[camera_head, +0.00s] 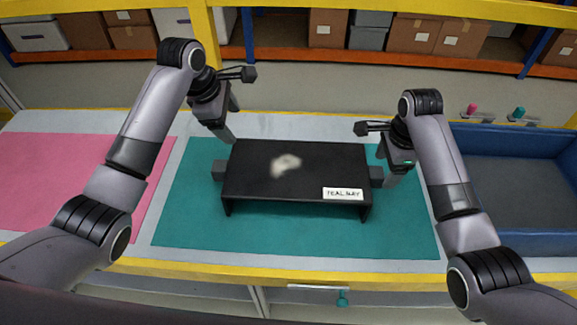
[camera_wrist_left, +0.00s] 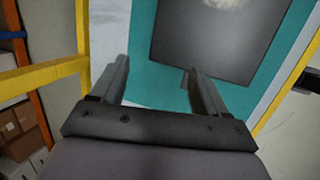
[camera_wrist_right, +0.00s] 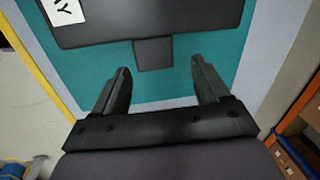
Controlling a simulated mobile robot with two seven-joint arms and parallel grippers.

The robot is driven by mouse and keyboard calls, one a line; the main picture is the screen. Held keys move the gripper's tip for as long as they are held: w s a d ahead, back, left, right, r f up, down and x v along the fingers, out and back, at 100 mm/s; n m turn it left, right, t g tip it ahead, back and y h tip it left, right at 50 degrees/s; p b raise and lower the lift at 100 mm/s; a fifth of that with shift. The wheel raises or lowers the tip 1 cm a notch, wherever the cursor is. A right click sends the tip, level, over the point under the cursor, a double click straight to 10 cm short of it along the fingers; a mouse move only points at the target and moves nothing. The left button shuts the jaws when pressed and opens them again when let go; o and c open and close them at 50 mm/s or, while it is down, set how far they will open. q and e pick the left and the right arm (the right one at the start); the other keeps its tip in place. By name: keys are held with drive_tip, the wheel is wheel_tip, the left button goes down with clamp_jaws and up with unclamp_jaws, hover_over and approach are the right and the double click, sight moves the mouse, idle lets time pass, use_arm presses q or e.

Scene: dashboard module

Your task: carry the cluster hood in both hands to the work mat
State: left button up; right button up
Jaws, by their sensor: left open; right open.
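The black cluster hood (camera_head: 300,165) stands on its legs on the teal mat (camera_head: 190,225). It has a pale smudge on top, a white label (camera_head: 343,194) starting with "TEAL", and a small grip block at each end, left block (camera_head: 218,171) and right block (camera_head: 376,175). My left gripper (camera_head: 229,133) is open and empty beyond the hood's back left corner. In the left wrist view the hood (camera_wrist_left: 215,45) lies ahead, its block by the right finger. My right gripper (camera_head: 391,180) is open by the right block, which lies just ahead of its fingertips in the right wrist view (camera_wrist_right: 153,54).
A pink mat (camera_head: 70,180) lies on the left of the table. A blue bin (camera_head: 515,190) stands at the right, with pink and teal knobs behind it. A yellow post (camera_head: 205,40) and shelves with boxes (camera_head: 425,35) stand behind the table.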

sight(222, 175)
use_arm(q)
drive_tip(key=s+a+f+g, duration=0.1)
drive_tip(key=s+a+g+y, duration=0.1)
drive_tip(key=s+a+f+g+y, duration=0.1)
drive_tip(key=s, duration=0.1)
drive_tip(key=shift+s+f, duration=0.1)
drive_tip(key=shift+f, duration=0.25)
use_arm(e)
drive_tip(key=shift+s+a+r+m+g, duration=0.1)
drive_tip(key=shift+a+r+m+g, duration=0.25)
drive_tip(key=shift+a+m+g, duration=0.35)
use_arm(q)
wheel_tip(222, 175, down, 12)
use_arm(e)
wheel_tip(222, 175, down, 7)
drive_tip(key=shift+f, duration=0.1)
use_arm(q)
clamp_jaws()
use_arm(e)
clamp_jaws()
